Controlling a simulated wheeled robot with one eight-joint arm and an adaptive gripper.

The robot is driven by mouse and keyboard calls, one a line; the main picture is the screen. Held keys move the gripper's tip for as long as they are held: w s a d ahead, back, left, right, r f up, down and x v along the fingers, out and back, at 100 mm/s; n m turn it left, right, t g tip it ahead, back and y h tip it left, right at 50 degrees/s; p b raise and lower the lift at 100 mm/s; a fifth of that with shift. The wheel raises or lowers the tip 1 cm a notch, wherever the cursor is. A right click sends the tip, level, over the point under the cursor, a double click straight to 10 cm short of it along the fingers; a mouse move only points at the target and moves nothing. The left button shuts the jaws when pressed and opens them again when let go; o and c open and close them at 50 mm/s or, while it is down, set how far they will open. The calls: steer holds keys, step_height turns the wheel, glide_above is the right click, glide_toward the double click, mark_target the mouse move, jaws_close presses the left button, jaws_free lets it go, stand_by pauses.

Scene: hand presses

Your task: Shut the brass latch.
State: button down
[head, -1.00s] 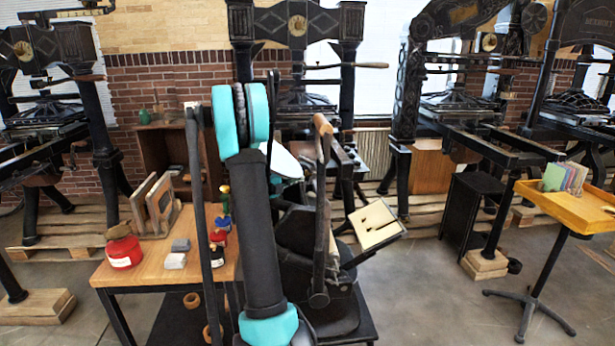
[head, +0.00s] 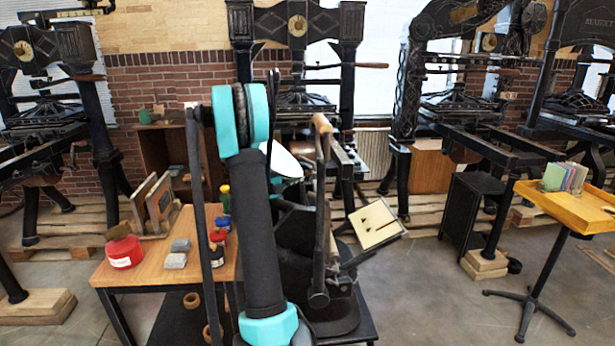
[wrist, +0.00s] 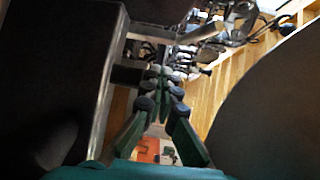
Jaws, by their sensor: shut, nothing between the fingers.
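I cannot make out a brass latch in either view. My gripper (wrist: 163,84) shows in the wrist view with its dark green fingers drawn together at the tips, with nothing seen between them. It points in among dark frame parts and metal bars. In the head view my teal and black arm hides the gripper and part of the small dark press (head: 318,260) behind it. This press has a long lever with a wooden grip (head: 322,124) and a cream board (head: 376,224) on its right side.
A wooden table (head: 150,262) at the left holds a red pot (head: 123,252), grey blocks (head: 178,254) and small jars. Large iron presses stand behind on pallets. A yellow tray stand (head: 570,208) is at the right. The floor (head: 430,290) between is clear.

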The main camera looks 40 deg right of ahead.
steer(key=shift+s+d+r, duration=0.2)
steer(key=shift+d, duration=0.15)
steer(key=shift+s+d+r, duration=0.2)
steer(key=shift+s+d, duration=0.1)
steer(key=shift+d, duration=0.15)
stand_by(1.1)
steer(key=shift+w+a, duration=0.1)
steer(key=shift+w+a+f, duration=0.4)
steer(key=shift+a, duration=0.3)
stand_by(0.3)
steer(key=a, duration=0.1)
steer(key=w+a+f, duration=0.2)
steer(key=a, duration=0.1)
steer(key=shift+w, duration=0.2)
stand_by(0.6)
